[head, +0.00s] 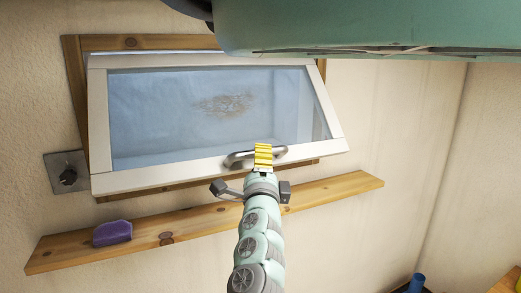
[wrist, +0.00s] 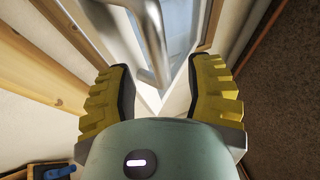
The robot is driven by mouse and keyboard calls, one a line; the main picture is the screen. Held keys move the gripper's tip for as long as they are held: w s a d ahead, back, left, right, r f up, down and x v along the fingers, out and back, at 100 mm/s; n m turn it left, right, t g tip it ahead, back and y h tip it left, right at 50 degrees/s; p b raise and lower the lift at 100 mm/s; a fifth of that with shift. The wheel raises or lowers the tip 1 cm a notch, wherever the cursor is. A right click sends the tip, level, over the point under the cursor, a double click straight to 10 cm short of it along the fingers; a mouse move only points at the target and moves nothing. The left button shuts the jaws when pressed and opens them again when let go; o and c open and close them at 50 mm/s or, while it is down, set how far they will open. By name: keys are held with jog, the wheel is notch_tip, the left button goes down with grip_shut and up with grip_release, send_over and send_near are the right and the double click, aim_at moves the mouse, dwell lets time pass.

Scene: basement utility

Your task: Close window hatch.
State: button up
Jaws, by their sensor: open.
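The window hatch (head: 205,110) is a white-framed glass pane in a wooden surround (head: 72,75). It stands tilted open, its lower edge swung out from the wall. A grey metal handle (head: 240,158) sits on its bottom rail. My gripper (head: 263,156) is at the handle in the head view, and part of the handle is hidden behind it. In the wrist view my gripper (wrist: 160,95) shows two yellow ribbed fingers spread apart. The handle (wrist: 153,50) lies between and beyond the fingertips, with the white frame behind. I cannot tell whether a finger touches it.
A wooden shelf (head: 335,192) runs along the wall below the hatch, with a purple sponge (head: 112,233) at its left. A grey plate with a dark knob (head: 68,177) is left of the hatch. A blue object (head: 416,283) stands at lower right. The right wall is bare.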

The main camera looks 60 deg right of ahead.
jog(key=x, duration=0.3)
jog(key=shift+d, duration=0.3)
jog(key=shift+w+d+r, duration=0.2)
jog(key=shift+w+d, duration=0.1)
jog(key=shift+w, duration=0.05)
grip_shut()
dwell(0.3)
